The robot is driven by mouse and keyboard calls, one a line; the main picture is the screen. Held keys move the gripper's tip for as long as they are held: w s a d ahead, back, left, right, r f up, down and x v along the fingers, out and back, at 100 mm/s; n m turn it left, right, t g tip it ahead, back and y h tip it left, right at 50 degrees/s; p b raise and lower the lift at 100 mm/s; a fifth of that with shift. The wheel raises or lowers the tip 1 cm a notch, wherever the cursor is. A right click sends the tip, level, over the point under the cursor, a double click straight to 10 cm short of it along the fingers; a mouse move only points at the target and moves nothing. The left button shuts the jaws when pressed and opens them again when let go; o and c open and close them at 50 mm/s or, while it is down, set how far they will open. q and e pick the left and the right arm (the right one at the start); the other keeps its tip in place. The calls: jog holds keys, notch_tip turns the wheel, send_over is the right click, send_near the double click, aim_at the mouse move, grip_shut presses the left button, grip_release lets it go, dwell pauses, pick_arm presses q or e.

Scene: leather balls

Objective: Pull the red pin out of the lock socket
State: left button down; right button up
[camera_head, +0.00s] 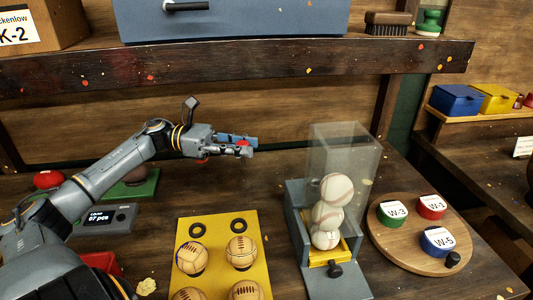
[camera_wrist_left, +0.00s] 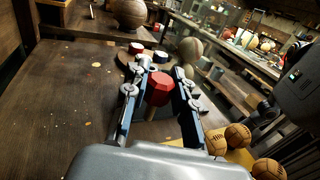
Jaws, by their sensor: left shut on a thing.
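The red pin has a faceted red head (camera_wrist_left: 160,88) and a short tan shaft in the left wrist view. Only its red head (camera_head: 243,144) shows in the head view. My left gripper (camera_head: 252,146) is shut on the pin, with the head between its two fingers (camera_wrist_left: 160,92). In the head view, it appears raised over the back of the workbench, left of the clear ball dispenser. I cannot identify the lock socket, and the shaft's lower end is hidden. My right gripper is in neither view.
The dispenser (camera_head: 291,222) holds stacked white balls to the right. A yellow ball tray (camera_head: 216,244) lies in front. A round wooden board (camera_head: 393,247) carries labelled lids. A scale display (camera_head: 104,219) stands at left. A shelf (camera_head: 240,66) runs above the back.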

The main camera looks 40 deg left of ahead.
pick_arm(q)
jog(key=shift+s+a+r, duration=0.1)
jog(key=shift+s+a, duration=0.15)
jog(key=shift+a, duration=0.25)
jog(key=shift+r, duration=0.65)
